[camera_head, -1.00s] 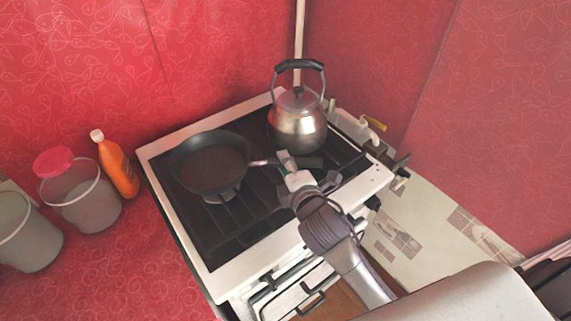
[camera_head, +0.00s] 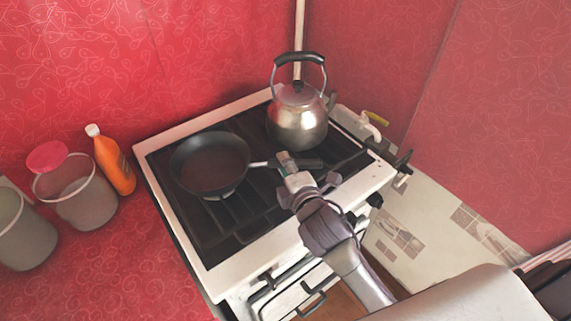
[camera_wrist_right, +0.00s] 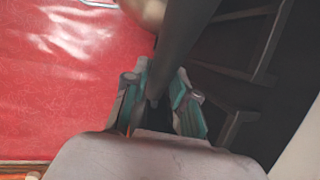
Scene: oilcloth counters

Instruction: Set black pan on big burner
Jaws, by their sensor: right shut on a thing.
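The black pan (camera_head: 211,165) is at the left back part of the stove (camera_head: 163,213), with its handle pointing right. My right gripper (camera_head: 289,164) is shut on the pan's handle. In the right wrist view the dark handle (camera_wrist_right: 186,40) runs between the teal finger pads of my right gripper (camera_wrist_right: 163,101). A small bright burner part shows under the pan's front edge; whether the pan touches the grate, and which burner is the big one, I cannot tell. My left gripper is not in view.
A steel kettle (camera_head: 297,120) stands on the stove just behind the pan's handle. An orange bottle (camera_head: 115,165) and two grey buckets, one of them (camera_head: 84,203) near the stove, stand on the red counter at left. The front left grate is clear.

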